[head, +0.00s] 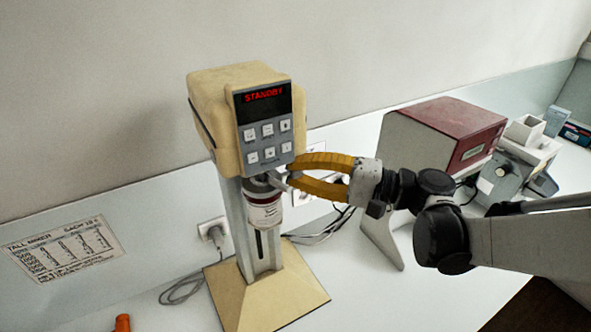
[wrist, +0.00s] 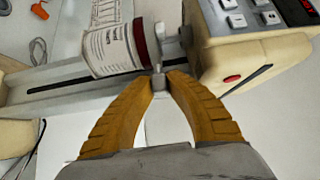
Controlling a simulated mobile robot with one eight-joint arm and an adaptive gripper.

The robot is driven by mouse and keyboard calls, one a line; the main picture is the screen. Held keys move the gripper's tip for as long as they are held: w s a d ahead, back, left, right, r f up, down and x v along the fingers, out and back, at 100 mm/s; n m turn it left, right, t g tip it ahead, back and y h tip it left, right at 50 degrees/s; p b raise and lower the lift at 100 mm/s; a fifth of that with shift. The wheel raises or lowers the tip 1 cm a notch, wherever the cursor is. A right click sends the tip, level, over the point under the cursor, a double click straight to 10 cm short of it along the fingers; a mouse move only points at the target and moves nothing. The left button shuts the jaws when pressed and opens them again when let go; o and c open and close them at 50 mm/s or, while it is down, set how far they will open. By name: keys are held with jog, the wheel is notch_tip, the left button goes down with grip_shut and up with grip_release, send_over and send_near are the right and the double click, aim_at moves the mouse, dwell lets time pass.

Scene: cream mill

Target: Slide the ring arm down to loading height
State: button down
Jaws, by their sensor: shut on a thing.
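The cream-coloured mixer (head: 215,90) stands upright on its base plate, its display reading STANDBY. A labelled white jar (head: 265,213) hangs in the ring arm (head: 268,182), just under the mixer head and well above the base. In the wrist view the jar (wrist: 108,42) shows its printed label and a dark red band. The ring arm also shows there as a pale grey piece (wrist: 158,55). My gripper (head: 289,174) is shut on a small grey end of the ring arm, to the right of the jar. The fingertips (wrist: 158,80) hide part of that grip.
A slotted vertical column (head: 240,230) carries the head. A red-and-grey machine (head: 440,135) stands at the right, with white boxes (head: 525,130) beyond it. Cables lie on the counter behind the mixer. An orange object (head: 122,323) lies at the lower left.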

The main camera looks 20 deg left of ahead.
notch_tip(320, 180, down, 2)
jog(key=shift+b, duration=0.55)
jog(key=c, duration=1.3)
grip_release()
jog(key=shift+a, duration=0.1)
jog(key=shift+c, duration=0.2)
jog(key=w+d, duration=0.1)
jog(key=d, duration=1.1)
jog(key=shift+w, duration=0.15)
